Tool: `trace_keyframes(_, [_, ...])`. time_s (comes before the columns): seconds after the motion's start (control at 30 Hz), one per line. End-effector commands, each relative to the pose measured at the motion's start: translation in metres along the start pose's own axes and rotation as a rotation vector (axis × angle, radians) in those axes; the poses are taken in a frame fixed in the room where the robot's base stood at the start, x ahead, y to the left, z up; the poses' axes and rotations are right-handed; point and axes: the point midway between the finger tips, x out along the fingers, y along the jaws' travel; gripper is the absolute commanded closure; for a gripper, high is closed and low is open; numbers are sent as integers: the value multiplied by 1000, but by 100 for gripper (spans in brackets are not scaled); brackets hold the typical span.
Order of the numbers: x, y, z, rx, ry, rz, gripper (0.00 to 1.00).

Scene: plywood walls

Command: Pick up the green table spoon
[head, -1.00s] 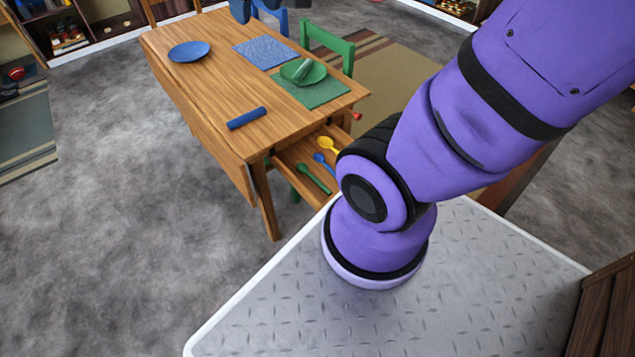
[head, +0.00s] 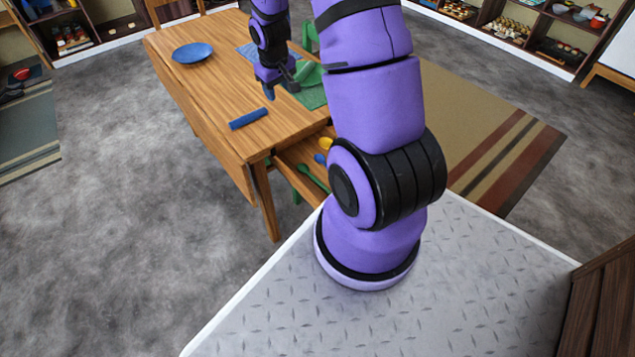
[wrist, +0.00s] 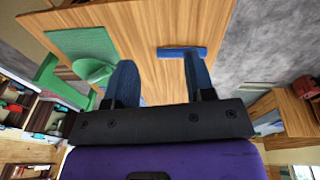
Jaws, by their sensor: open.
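The green spoon (head: 313,178) lies in the open drawer (head: 290,172) at the near end of the wooden table, with its handle toward me. My arm partly covers the drawer. A blue spoon (head: 320,158) and a yellow spoon (head: 326,143) lie farther in. My gripper (head: 283,92) is above the tabletop, beyond the drawer and apart from the green spoon. In the wrist view its two blue fingers (wrist: 160,68) are spread with nothing between them. The green spoon does not show in the wrist view.
On the table (head: 215,85) are a blue plate (head: 192,53), a blue roll (head: 248,119), a blue mat and a green mat (wrist: 72,45) with a green bowl (wrist: 90,70). A green chair (head: 309,37) stands behind. Carpet left of the table is clear.

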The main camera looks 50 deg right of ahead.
Motion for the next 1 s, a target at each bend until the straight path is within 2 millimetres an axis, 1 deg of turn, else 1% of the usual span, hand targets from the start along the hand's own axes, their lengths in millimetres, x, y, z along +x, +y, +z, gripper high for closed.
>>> trace_keyframes(0.03, [23,6,6,4,-21,-5,51])
trace_keyframes(0.07, [36,9,8,6,-28,-8,51])
trace_keyframes(0.1, [52,13,12,8,-37,-12,51])
trace_keyframes(0.27, [116,26,35,16,-73,-32,51])
trace_keyframes(0.3, [133,28,42,20,-83,-38,51])
trace_keyframes(0.37, [156,31,54,23,-95,-49,51])
trace_keyframes(0.4, [171,33,62,26,-102,-55,51])
trace_keyframes(0.5, [204,35,82,33,-118,-72,51])
trace_keyframes(0.6, [229,34,99,37,-129,-87,51])
trace_keyframes(0.7, [246,34,110,40,-134,-98,51])
trace_keyframes(0.8, [255,33,117,42,-138,-104,51])
trace_keyframes(0.87, [260,33,120,42,-140,-106,51])
trace_keyframes(1.0, [276,31,122,42,-140,-107,51])
